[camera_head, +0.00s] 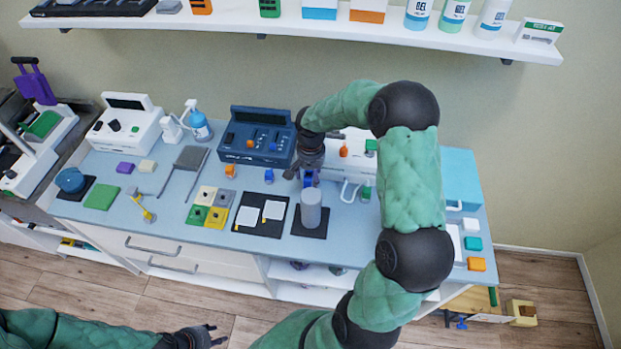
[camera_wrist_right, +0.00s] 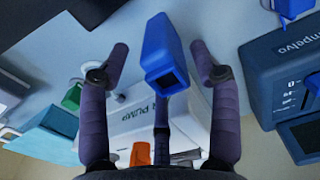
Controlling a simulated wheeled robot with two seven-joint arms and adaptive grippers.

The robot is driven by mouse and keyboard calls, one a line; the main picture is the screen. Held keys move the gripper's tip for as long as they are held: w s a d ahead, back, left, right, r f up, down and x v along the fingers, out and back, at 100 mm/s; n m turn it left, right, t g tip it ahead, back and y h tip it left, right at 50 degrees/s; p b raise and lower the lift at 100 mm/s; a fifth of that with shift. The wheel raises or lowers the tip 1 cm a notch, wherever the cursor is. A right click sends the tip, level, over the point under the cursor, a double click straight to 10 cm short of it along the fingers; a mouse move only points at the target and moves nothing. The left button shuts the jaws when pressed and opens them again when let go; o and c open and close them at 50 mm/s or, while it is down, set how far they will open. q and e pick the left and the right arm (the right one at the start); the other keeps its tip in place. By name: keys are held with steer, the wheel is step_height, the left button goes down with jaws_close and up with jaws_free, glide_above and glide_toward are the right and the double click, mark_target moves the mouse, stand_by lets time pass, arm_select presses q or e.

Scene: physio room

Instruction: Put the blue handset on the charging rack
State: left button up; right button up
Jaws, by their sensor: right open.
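A blue handset (camera_wrist_right: 165,62) shows between the spread fingers of my right gripper (camera_wrist_right: 159,50) in the right wrist view. The fingers stand apart from its sides. In the head view the blue handset (camera_head: 309,179) shows just below my right gripper (camera_head: 308,166), above the bench and behind a grey cylinder. The gripper hides part of it. A black rack-like tray (camera_head: 95,9) is cut off at the top left on the shelf; I cannot tell whether it is the charging rack. My left gripper (camera_head: 200,337) is low at the bottom edge, away from the bench.
The blue bench (camera_head: 165,215) is crowded. A dark blue console (camera_head: 256,138) and a white console (camera_head: 345,150) flank my right gripper. The grey cylinder (camera_head: 311,208) stands on a dark mat. The wall shelf (camera_head: 330,25) holds bottles and boxes above.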

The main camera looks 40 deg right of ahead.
step_height(320, 180, up, 9)
steer(key=shift+r+p, duration=0.1)
steer(key=shift+p, duration=0.55)
steer(key=shift+o, duration=0.6)
steer(key=shift+r, duration=0.4)
steer(key=p, duration=0.6)
steer(key=a+p, duration=0.1)
steer(key=p, duration=0.5)
steer(key=shift+s+r, duration=0.2)
steer(key=shift+s, duration=0.1)
step_height(320, 180, down, 6)
steer(key=shift+r, duration=0.15)
steer(key=f, duration=0.2)
steer(key=d+f, duration=0.1)
steer(key=f, duration=0.1)
steer(key=shift+w, duration=0.3)
steer(key=shift+f, duration=0.65)
steer(key=shift+c, duration=0.3)
